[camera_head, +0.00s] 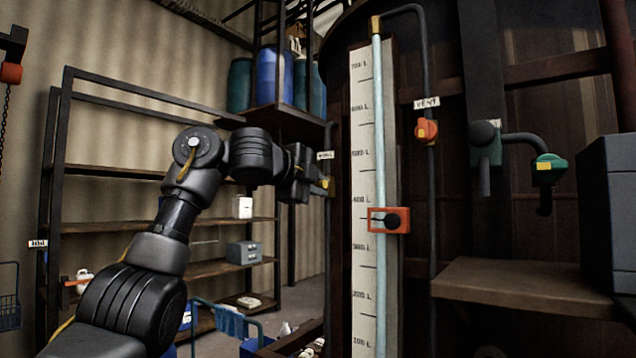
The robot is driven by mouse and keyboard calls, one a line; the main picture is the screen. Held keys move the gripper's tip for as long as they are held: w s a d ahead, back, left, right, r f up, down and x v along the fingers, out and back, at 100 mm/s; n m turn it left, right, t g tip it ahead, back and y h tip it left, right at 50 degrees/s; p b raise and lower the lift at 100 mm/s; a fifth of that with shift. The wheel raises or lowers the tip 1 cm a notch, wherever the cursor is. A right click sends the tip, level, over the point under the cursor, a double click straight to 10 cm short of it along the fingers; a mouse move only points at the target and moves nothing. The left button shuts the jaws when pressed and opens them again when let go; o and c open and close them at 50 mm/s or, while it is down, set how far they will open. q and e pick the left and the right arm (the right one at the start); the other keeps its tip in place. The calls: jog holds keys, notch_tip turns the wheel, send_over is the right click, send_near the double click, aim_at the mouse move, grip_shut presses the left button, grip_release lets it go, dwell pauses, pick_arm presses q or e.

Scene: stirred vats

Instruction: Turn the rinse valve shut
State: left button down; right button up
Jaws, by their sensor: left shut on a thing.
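A small yellow valve handle (326,184) sits on a thin pipe left of the tall level scale. A small white tag (325,155) hangs above it; its lettering is too small to read surely, so I take this as the rinse valve. My left gripper (316,187) reaches it from the left and is shut on it. The gripper's body hides much of the valve, so the handle's exact angle is unclear. My right gripper is not in view.
The level scale (362,280) with its orange slider (377,220) stands just right of the gripper. An orange valve (426,130) tagged VENT and a green valve (549,168) are farther right. A rack with blue drums (274,76) is behind; a brown ledge (520,285) juts out lower right.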

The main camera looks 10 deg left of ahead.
pick_arm(q)
jog(key=shift+f+m, duration=0.15)
jog(key=shift+m, duration=0.15)
dwell(0.4)
jog(key=c, duration=1.4)
grip_release()
jog(key=shift+d, duration=0.1)
jog(key=b+v, duration=0.9)
jog(key=v, duration=0.2)
jog(key=shift+d, duration=0.15)
